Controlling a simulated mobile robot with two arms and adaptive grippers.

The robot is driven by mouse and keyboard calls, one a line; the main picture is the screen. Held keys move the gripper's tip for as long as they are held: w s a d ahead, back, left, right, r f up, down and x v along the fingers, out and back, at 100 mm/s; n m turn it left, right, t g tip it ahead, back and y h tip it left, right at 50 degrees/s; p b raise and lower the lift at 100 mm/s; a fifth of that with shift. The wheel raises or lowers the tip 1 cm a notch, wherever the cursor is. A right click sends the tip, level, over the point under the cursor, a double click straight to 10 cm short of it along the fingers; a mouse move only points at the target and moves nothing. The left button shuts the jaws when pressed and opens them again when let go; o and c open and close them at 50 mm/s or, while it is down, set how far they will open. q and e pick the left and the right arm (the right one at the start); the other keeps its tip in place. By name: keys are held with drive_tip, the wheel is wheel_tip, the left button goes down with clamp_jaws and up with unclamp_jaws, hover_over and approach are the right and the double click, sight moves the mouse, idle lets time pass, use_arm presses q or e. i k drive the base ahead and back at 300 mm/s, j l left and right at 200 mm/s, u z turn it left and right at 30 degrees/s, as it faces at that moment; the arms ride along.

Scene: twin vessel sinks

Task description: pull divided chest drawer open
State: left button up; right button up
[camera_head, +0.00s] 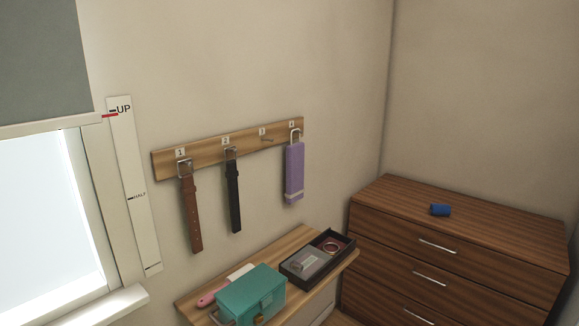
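A brown wooden chest of drawers (470,215) stands in the corner at the right of the head view. It shows several stacked drawers with slim metal bar handles. The lowest part is cut off by the frame edge. I cannot tell from here how the drawers are divided inside. Neither of my grippers is in view.
A peg rail (215,149) with hanging belts and a purple item (294,172) is above.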

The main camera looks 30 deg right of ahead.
sight(469, 302)
drive_tip(key=z, duration=1.9)
drive_tip(key=i+l+u, duration=0.15)
drive_tip(key=i, duration=0.15)
drive_tip(key=i+l+u, duration=0.15)
drive_tip(key=i, duration=0.2)
